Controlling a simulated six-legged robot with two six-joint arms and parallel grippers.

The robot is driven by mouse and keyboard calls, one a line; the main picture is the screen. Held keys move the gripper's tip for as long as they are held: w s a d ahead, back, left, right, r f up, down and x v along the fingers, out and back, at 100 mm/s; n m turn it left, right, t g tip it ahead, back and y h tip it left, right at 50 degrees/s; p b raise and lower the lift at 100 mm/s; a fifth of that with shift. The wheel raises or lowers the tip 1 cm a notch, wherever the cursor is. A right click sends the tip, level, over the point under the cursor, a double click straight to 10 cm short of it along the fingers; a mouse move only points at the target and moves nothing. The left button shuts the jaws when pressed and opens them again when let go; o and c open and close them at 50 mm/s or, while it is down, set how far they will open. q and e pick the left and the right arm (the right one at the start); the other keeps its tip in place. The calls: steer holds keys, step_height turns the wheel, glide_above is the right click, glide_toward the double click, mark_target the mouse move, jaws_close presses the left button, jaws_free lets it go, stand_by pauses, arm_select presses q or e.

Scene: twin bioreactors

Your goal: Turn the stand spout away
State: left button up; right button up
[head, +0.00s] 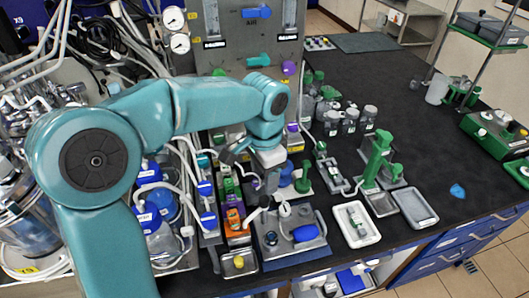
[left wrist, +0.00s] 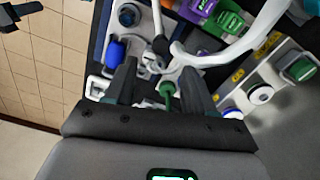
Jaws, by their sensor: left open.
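My left arm reaches in from the left in the head view. Its gripper (head: 266,182) points down over the crowded bench, small and partly hidden there. In the left wrist view the left gripper (left wrist: 158,88) has its two dark fingers apart. A green stem (left wrist: 167,94) and white parts show in the gap; I cannot tell whether they touch the fingers. A white curved spout (left wrist: 159,22) with a dark collar lies just beyond the fingertips. I cannot tell for sure whether it is the stand spout. My right gripper is not in view.
A grey-blue tray (head: 272,253) with a blue part stands at the front edge. A tall green stand (head: 377,160), a white tray (head: 357,238) and a grey tray (head: 415,208) stand to the right. Bottles and tubing crowd the left.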

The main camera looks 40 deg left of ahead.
arm_select(q)
step_height(320, 180, up, 8)
stand_by(0.8)
